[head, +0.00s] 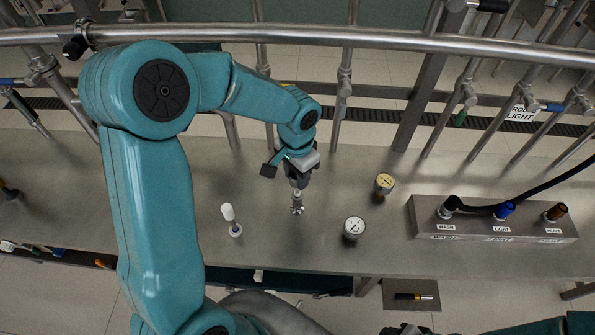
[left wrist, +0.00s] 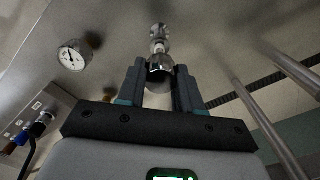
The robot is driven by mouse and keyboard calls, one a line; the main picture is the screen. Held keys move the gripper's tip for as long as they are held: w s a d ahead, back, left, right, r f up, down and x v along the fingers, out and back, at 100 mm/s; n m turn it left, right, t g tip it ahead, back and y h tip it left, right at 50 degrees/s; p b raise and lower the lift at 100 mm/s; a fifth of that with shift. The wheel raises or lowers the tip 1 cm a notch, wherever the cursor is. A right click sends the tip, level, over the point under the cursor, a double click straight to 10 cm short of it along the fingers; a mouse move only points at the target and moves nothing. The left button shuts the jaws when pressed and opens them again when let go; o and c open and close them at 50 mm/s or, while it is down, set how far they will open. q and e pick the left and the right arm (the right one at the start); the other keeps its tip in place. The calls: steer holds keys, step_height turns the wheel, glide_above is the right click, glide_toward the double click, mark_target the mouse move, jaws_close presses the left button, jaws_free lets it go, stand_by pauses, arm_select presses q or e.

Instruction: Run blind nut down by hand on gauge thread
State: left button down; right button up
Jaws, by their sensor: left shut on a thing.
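My left gripper (head: 297,186) reaches down over the middle of the steel bench. It is shut on a shiny rounded metal nut (left wrist: 160,66), which sits between the fingertips in the left wrist view. Just beyond the nut, roughly in line with it, is a bright metal fitting (left wrist: 158,33), also visible below the jaws in the head view (head: 297,208). I cannot tell whether the nut touches its thread. A white-faced gauge (head: 354,227) stands right of the gripper; it also shows in the left wrist view (left wrist: 73,55). A yellow-faced gauge (head: 384,183) stands behind it. My right gripper is not visible.
A white-topped tool (head: 228,213) stands upright left of the gripper. A metal box (head: 490,230) with labelled connectors and a black hose is on the right. A steel rail (head: 400,44) and several upright pipes run behind the bench. Bare bench lies between gauges and box.

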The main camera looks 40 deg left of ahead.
arm_select(q)
steer(key=f+b, duration=0.1)
steer(key=f, duration=0.1)
steer(key=shift+w+d+f+b, duration=0.1)
steer(key=shift+w+f+b, duration=0.1)
steer(key=shift+f+b, duration=0.2)
steer(key=shift+s+f+n+b, duration=0.1)
steer(key=shift+f+n+b, duration=0.25)
steer(key=shift+n+b, duration=0.8)
steer(key=shift+r+n+b, duration=0.25)
steer(key=shift+n+b, duration=0.15)
steer(key=shift+n, duration=0.65)
steer(key=shift+f+n+b, duration=0.15)
steer(key=shift+n+b, duration=0.6)
steer(key=shift+n, duration=0.35)
steer(key=shift+r+n+b, duration=0.2)
steer(key=shift+n+b, duration=0.25)
steer(key=shift+n, duration=0.65)
steer(key=shift+f+n+b, duration=0.1)
steer(key=shift+n+b, duration=0.35)
steer(key=shift+n, duration=0.45)
steer(key=shift+n+b, duration=0.35)
steer(key=shift+n, duration=0.95)
steer(key=shift+r+n, duration=0.2)
steer(key=shift+n, duration=0.1)
steer(key=shift+f, duration=0.2)
steer(key=shift+f+b, duration=0.3)
steer(key=shift+b, duration=0.25)
